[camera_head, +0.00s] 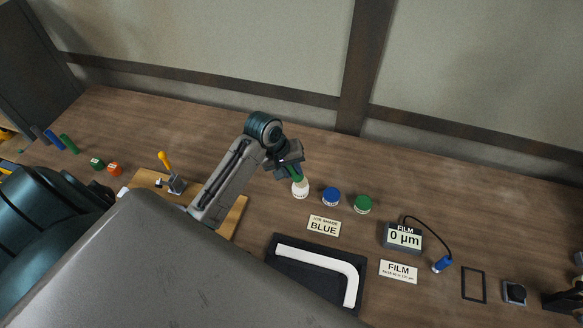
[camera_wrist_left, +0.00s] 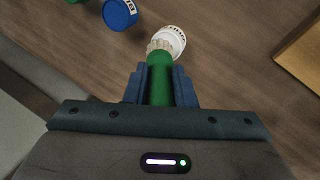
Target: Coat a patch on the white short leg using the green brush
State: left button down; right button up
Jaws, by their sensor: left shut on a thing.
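My left gripper (camera_head: 292,168) is shut on the green brush (camera_head: 297,177), whose pale bristles point at the white jar (camera_head: 300,191). In the left wrist view the gripper (camera_wrist_left: 160,88) grips the green handle (camera_wrist_left: 160,75); the bristles (camera_wrist_left: 160,46) overlap the rim of the white jar (camera_wrist_left: 174,38). I cannot tell how deep they sit. The white L-shaped frame (camera_head: 315,257) lies on a black mat (camera_head: 295,276); its short leg (camera_head: 352,289) is on the right and looks plain white. My right gripper is not in view.
A blue jar (camera_head: 331,196) and a green jar (camera_head: 363,204) stand right of the white one. A "JOB SHADE BLUE" card (camera_head: 324,226) lies before them. A film gauge (camera_head: 403,238) reads 0 µm, with a corded blue probe (camera_head: 442,264). A wooden board (camera_head: 232,217) lies left.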

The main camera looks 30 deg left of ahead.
pick_arm(q)
jog(key=shift+f, duration=0.55)
dwell(1.7)
jog(key=shift+r, duration=3.55)
